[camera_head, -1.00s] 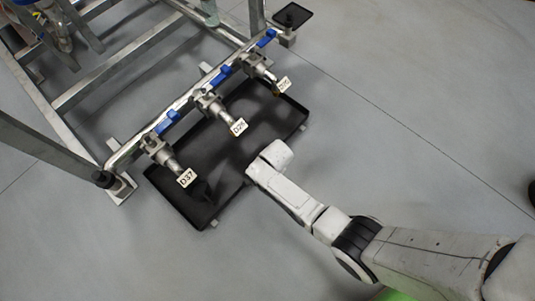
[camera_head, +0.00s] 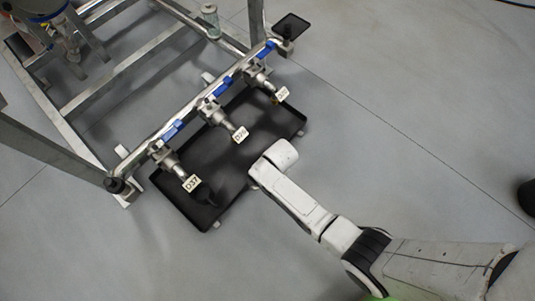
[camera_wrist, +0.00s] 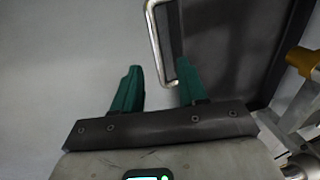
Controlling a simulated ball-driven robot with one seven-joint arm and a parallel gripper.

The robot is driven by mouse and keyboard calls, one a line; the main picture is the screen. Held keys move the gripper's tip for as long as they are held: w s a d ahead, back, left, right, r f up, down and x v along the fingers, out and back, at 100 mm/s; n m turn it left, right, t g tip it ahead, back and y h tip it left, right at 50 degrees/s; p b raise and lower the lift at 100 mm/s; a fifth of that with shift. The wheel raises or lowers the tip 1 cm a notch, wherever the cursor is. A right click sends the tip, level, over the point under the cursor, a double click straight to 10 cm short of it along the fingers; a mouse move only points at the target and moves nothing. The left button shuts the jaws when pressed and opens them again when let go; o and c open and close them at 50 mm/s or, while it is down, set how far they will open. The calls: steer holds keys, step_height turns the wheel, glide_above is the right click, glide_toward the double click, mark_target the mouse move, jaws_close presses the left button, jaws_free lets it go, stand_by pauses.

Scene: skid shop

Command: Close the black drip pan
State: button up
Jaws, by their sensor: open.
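The black drip pan (camera_head: 228,168) is a shallow rectangular tray low at the floor, sticking out from under the front rail of the metal skid. In the wrist view its dark surface (camera_wrist: 228,45) fills the upper right, and its metal bar handle (camera_wrist: 157,42) runs down along its near edge. My gripper (camera_wrist: 159,68) is open, with its green fingers on either side of the handle's lower end. I cannot tell whether either finger touches the handle. In the head view my wrist is over the pan's outer edge and hides the fingers and handle.
The skid's front rail (camera_head: 150,142) carries several blue-handled valves with white tags, such as D37 (camera_head: 191,183), hanging over the pan. Skid legs and feet stand at both ends.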

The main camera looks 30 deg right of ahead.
steer(key=r, duration=0.1)
steer(key=r+p, duration=0.1)
steer(key=shift+s+d+r, duration=0.1)
steer(key=shift+s+r, duration=0.1)
steer(key=shift+r, duration=0.2)
stand_by(0.3)
steer(key=s+d+r+n, duration=0.3)
steer(key=s+r+n, duration=0.2)
steer(key=s+r, duration=0.15)
steer(key=s+d+r+n+g, duration=0.1)
steer(key=s+d+r+n, duration=0.25)
steer(key=s+r, duration=0.35)
steer(key=s+d+r+n, duration=0.3)
steer(key=s+r+n, duration=0.25)
steer(key=r, duration=0.35)
step_height(320, 180, up, 30)
steer(key=p, duration=3)
steer(key=shift+w+f+h+p, duration=0.2)
steer(key=shift+h+p, duration=0.15)
steer(key=shift+h, duration=0.05)
